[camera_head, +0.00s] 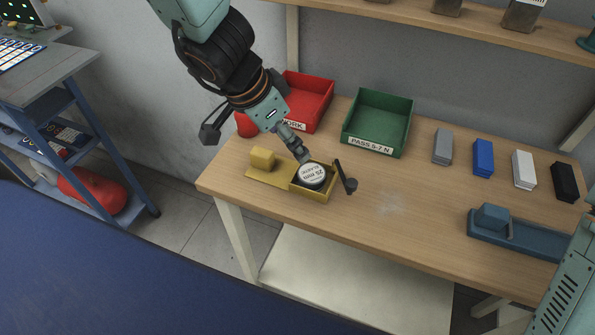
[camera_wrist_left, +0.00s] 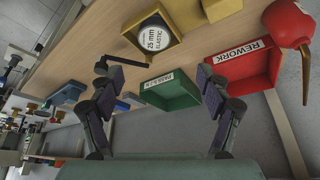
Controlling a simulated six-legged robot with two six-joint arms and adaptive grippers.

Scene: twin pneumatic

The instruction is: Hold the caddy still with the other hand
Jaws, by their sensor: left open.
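The caddy is probably the yellow box (camera_head: 325,196) near the table's front-left edge. It holds a white round roll (camera_head: 312,175) marked 25 mm elastic. In the left wrist view the yellow box (camera_wrist_left: 172,50) and the roll (camera_wrist_left: 157,38) show at the top. A black crank-shaped handle (camera_head: 345,177) stands at the box's right side; it also shows in the wrist view (camera_wrist_left: 128,47). My left gripper (camera_head: 300,153) is above and just behind the box, open and empty; its two fingers (camera_wrist_left: 155,70) are spread apart. Contact with the box cannot be told. My right gripper is not in view.
A red tray marked rework (camera_head: 318,91) and a green pass tray (camera_head: 405,131) stand behind. A yellow block (camera_head: 263,158) sits left of the box. Grey, blue, white and black blocks line the right; a blue fixture (camera_head: 520,238) lies front right. The middle table is clear.

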